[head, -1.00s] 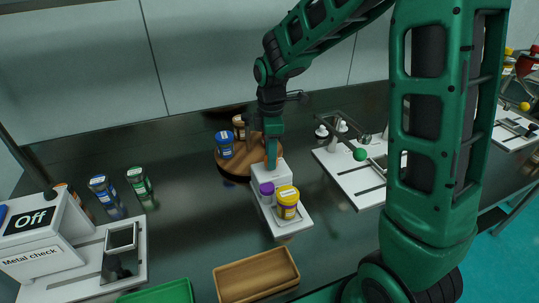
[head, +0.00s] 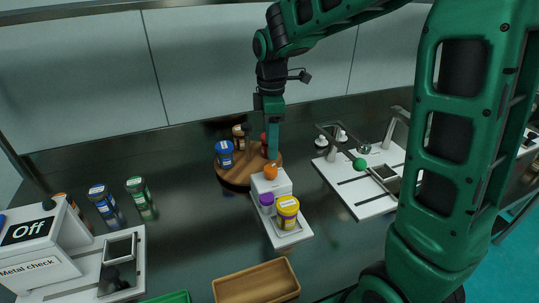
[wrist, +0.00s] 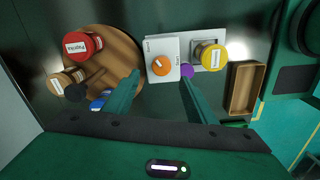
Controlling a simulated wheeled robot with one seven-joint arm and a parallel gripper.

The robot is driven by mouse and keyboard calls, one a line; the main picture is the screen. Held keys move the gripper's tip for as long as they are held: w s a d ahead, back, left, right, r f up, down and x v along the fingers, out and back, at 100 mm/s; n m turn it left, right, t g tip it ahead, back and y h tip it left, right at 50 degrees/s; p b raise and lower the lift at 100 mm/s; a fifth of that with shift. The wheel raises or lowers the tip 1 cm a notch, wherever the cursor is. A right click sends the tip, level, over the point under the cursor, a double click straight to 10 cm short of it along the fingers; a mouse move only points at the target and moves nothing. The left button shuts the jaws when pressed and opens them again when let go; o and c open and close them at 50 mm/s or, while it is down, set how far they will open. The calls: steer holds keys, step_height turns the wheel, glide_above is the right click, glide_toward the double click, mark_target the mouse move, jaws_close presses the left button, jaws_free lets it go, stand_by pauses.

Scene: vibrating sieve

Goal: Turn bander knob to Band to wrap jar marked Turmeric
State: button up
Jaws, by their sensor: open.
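The bander is a white box (head: 272,185) with an orange knob (head: 271,171) on top and a plate (head: 303,232) in front. In the wrist view the orange knob (wrist: 161,64) has a white pointer mark, with small lettering at the panel edges too blurred to read. A yellow-lidded jar (head: 287,211) stands on the plate; it also shows in the wrist view (wrist: 212,57). Its label is unreadable. A purple cylinder (head: 266,201) stands between box and jar. My gripper (wrist: 159,77) is open and empty, its fingers spread on either side of the knob in view, apparently above it.
A round wooden board (head: 232,178) with several jars, one marked Paprika (wrist: 85,46), stands beside the bander. A wooden tray (head: 255,284) lies in front. The metal check machine (head: 35,250), reading Off, is at left. Another white station (head: 350,196) is at right.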

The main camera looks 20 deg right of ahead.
steer(key=shift+r, duration=1.25)
steer(key=s+d+f+m, duration=0.1)
steer(key=s+d+m, duration=0.4)
steer(key=s+m, duration=0.2)
steer(key=s+d+f+m, duration=0.1)
steer(key=s+d+m, duration=0.5)
steer(key=s, duration=0.6)
steer(key=s+d+f+m, duration=0.1)
steer(key=s+d+m, duration=0.5)
steer(key=s+m, duration=0.2)
steer(key=shift+s+d+f+m, duration=0.15)
steer(key=shift+s+m, duration=0.15)
steer(key=shift+s, duration=0.85)
